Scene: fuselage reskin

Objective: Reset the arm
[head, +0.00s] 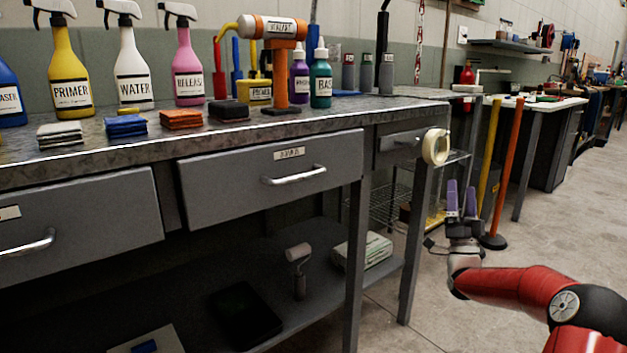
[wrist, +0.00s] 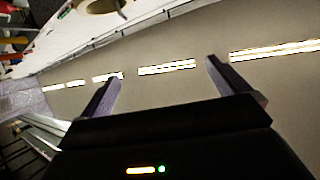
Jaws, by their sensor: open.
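My gripper (head: 461,199) is at the right in the head view, its two purple fingers pointing up. It is open and empty, in the air to the right of the workbench (head: 95,159). In the wrist view my gripper (wrist: 160,77) shows two dark fingers spread apart with nothing between them. Behind them is a plain surface with rows of bright lights. My red arm reaches in from the lower right of the head view.
A tape roll (head: 435,146) hangs at the bench's right end, close to my gripper. Yellow (head: 489,150) and orange (head: 507,165) posts stand just behind. Spray bottles (head: 130,55) and sanding blocks (head: 125,126) stand on the bench. Floor at the right is clear.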

